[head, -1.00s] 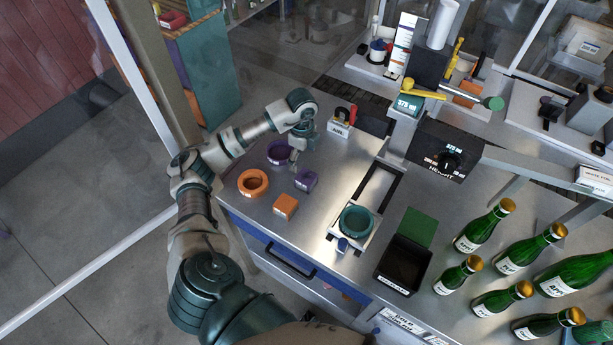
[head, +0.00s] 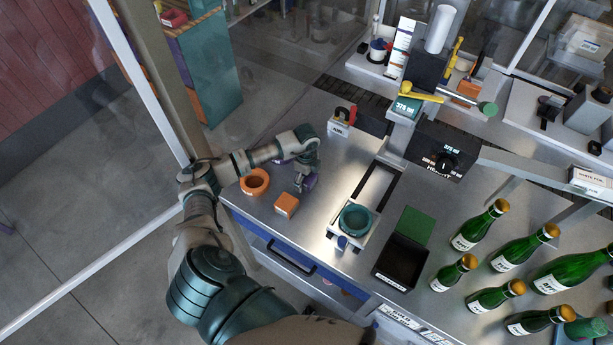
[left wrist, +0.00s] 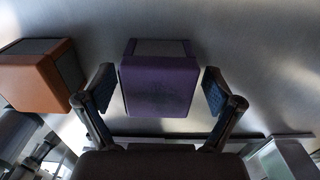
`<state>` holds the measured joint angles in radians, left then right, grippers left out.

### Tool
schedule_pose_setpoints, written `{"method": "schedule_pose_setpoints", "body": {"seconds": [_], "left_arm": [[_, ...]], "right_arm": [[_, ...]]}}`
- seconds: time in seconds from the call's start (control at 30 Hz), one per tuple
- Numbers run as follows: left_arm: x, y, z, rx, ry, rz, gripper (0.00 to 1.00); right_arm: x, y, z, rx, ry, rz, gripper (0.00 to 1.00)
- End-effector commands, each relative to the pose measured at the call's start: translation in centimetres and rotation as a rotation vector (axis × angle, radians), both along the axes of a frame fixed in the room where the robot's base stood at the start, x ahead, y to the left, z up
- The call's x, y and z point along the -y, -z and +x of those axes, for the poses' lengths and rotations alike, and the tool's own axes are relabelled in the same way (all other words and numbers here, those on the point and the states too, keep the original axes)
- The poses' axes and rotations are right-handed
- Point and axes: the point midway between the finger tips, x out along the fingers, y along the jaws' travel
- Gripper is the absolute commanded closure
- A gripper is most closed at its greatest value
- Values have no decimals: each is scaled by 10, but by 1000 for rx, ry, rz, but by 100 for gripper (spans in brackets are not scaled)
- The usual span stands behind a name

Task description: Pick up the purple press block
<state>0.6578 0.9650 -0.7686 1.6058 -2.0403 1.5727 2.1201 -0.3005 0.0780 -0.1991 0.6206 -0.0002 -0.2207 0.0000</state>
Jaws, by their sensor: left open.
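The purple press block (left wrist: 160,85) sits on the metal bench, between the two open fingers of my left gripper (left wrist: 160,95) in the left wrist view. A gap shows on each side of it, so the fingers are apart from it. In the head view the purple block (head: 311,181) is partly hidden by my left gripper (head: 302,183), which is low over it. The purple ring (head: 280,160) lies behind my left arm and is mostly hidden. My right gripper does not show.
An orange block (head: 286,205) and an orange ring (head: 254,182) stand close by on the bench. The orange block (left wrist: 35,75) is left of the left finger in the wrist view. A teal ring (head: 355,221) sits in a fixture to the right, beside a black bin (head: 401,262) and several green bottles.

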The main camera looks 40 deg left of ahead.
Motion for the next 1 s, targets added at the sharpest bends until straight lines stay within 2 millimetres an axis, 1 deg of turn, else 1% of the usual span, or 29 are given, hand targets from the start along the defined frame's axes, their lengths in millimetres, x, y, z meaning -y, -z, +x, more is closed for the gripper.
{"method": "schedule_pose_setpoints", "body": {"seconds": [0.03,0.07,0.1,0.17,0.2,0.27,0.3,0.33,0.57,0.67,0.77,1.0], "left_arm": [[0,0,0,0,0,0,8],[0,0,0,0,0,0,13],[0,0,0,0,0,0,23],[-1,0,0,0,0,0,38],[-1,0,0,0,0,0,48],[-1,0,0,0,0,0,63],[-1,0,0,0,0,0,73],[-1,0,0,0,0,-1,77],[-1,-1,0,0,0,-1,78],[-1,-7,1,2,0,-1,78],[-1,-23,1,4,1,-1,78],[-1,-74,1,4,1,0,78]], "right_arm": [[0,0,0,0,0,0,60],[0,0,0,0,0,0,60],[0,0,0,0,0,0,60],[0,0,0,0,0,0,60],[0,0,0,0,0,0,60],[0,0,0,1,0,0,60],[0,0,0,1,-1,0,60],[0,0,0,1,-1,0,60],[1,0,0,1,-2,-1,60],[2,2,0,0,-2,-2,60],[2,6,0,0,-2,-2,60],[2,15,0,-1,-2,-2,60]]}}
